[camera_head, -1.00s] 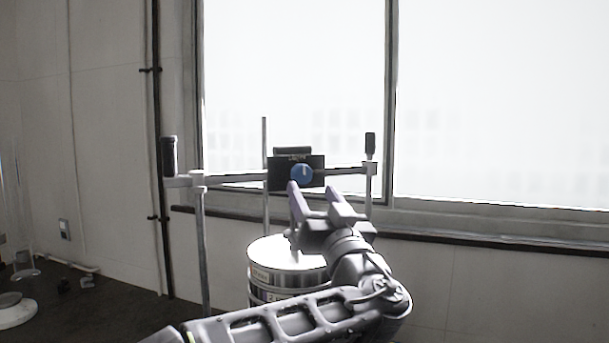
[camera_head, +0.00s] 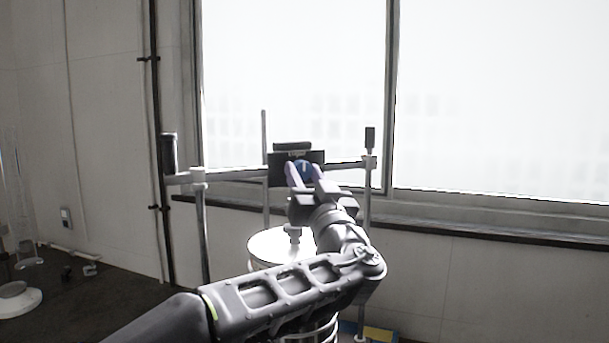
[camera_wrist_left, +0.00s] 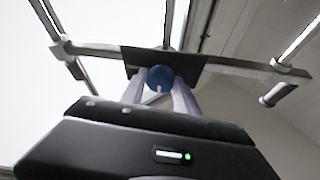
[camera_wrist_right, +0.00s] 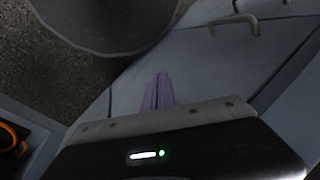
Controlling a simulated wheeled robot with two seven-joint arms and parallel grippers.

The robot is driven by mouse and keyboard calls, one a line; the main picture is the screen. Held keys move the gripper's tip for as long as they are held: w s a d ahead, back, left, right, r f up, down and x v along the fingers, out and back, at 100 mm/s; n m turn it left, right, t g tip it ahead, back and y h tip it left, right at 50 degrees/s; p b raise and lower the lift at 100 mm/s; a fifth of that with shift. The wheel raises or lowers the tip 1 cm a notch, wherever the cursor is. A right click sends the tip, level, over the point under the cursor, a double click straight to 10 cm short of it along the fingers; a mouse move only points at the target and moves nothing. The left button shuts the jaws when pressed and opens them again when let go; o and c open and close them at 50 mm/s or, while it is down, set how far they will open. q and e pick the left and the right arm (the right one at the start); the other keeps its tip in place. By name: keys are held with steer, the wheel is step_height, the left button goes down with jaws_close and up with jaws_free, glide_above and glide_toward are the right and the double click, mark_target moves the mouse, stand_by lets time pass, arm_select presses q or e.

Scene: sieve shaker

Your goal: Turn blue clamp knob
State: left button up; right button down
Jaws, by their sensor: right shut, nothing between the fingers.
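The blue clamp knob (camera_head: 304,168) sits on the front of a dark block (camera_head: 276,170) on the crossbar of the sieve shaker. My left gripper (camera_head: 303,178) is at the knob, with one purple finger on each side of it. The left wrist view shows the blue knob (camera_wrist_left: 160,77) between the two fingertips, its pale mark facing down. Whether the fingers press on it, I cannot tell. My right gripper (camera_wrist_right: 157,78) is shut and empty; it shows only in the right wrist view, away from the knob.
The crossbar (camera_head: 236,175) runs between upright rods with dark handles (camera_head: 169,153) on top. The round sieve top (camera_head: 270,243) is below my left gripper. A window and its sill (camera_head: 450,247) are behind. Glassware (camera_head: 18,297) stands at the far left.

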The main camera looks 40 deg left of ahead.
arm_select(q)
jaws_close()
